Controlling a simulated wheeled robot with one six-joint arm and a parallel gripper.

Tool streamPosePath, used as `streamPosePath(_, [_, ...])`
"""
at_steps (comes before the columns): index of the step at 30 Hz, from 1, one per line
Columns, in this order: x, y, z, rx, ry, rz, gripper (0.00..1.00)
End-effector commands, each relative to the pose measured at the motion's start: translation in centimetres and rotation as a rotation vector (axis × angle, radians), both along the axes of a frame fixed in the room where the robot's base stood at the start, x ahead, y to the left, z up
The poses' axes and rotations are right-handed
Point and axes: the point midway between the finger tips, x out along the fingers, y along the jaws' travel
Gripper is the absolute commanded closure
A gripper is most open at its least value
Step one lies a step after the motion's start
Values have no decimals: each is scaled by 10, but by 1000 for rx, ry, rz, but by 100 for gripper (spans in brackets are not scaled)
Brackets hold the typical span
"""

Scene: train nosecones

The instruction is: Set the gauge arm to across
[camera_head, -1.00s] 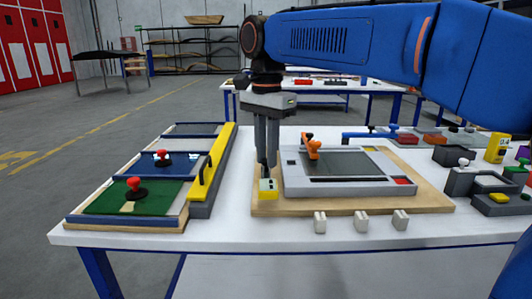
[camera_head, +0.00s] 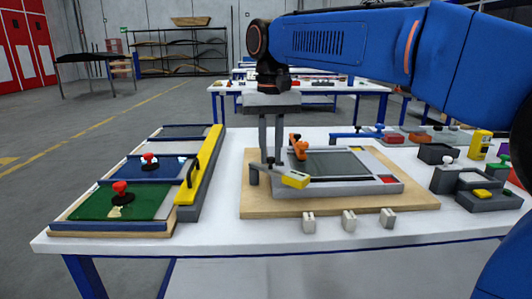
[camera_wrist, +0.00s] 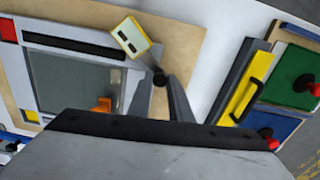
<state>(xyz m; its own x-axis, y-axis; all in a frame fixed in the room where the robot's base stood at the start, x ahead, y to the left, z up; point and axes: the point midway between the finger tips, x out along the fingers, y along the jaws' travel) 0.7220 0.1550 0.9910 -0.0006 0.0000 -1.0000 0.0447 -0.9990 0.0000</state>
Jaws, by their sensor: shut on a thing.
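The gauge arm is a grey bar with a yellow block (camera_head: 295,179) at its outer end. It lies slantwise at the left front corner of the grey frame (camera_head: 345,188), its yellow end toward the right and front. In the wrist view the yellow block (camera_wrist: 130,38) shows beyond a dark upright post. My gripper (camera_head: 270,160) points straight down over the bar, its fingers apart in width but shut on the arm's post. In the wrist view my gripper's fingertips (camera_wrist: 162,84) meet at that post. The fingers partly hide the bar.
An orange clamp (camera_head: 298,147) stands on the frame close right of my fingers. A yellow rail with a black handle (camera_head: 187,190) is to the left. Grey devices stand at the right.

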Motion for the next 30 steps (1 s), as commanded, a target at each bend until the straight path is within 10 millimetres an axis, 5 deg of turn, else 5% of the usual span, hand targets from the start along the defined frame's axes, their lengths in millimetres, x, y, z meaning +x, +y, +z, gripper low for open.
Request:
streamPosePath(15, [23, -12, 1, 0, -3, 465, 100])
streamPosePath(30, [36, -14, 1, 0, -3, 700, 100])
